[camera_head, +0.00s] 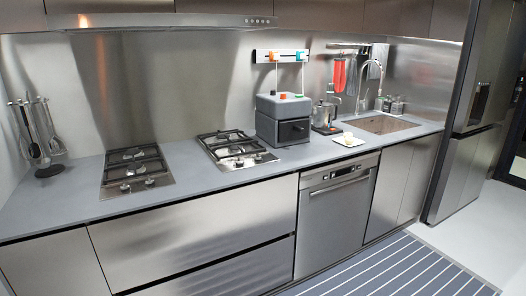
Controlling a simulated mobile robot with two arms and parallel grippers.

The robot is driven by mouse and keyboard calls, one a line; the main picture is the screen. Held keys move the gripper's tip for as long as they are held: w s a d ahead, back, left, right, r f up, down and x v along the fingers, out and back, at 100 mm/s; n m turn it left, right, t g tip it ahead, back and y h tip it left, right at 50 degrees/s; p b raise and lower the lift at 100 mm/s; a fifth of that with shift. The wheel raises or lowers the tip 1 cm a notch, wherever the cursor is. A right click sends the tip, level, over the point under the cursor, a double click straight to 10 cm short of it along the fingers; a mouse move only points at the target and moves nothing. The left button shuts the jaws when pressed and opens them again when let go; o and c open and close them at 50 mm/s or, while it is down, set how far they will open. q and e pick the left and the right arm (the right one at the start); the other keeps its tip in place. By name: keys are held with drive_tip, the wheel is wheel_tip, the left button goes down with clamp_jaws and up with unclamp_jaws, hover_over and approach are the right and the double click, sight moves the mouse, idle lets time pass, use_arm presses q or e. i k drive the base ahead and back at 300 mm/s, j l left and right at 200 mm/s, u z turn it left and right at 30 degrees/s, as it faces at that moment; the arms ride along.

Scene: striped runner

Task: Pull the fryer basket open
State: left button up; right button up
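The fryer (268,121) is a dark grey boxy appliance on the counter, near the middle of the picture, against the back wall. Its basket (294,131) is the black front panel facing forward and to the right, and it looks shut. A small handle seems to show on that front, but it is too small to make out well. Neither of my grippers shows in the head view, and no part of my arms is seen.
Gas hobs (232,148) stand left of the fryer on the grey counter (75,190). A kettle (325,115), a plate with pale food (348,140) and a sink (381,124) are to its right. A striped runner (395,270) lies on the floor.

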sight(294, 129)
drive_tip(key=i+j+z, duration=0.45)
drive_tip(key=i+j, duration=0.2)
drive_tip(key=j, duration=0.2)
drive_tip(key=i+j+z, duration=0.25)
drive_tip(key=j, duration=0.25)
drive_tip(key=i+l, duration=0.05)
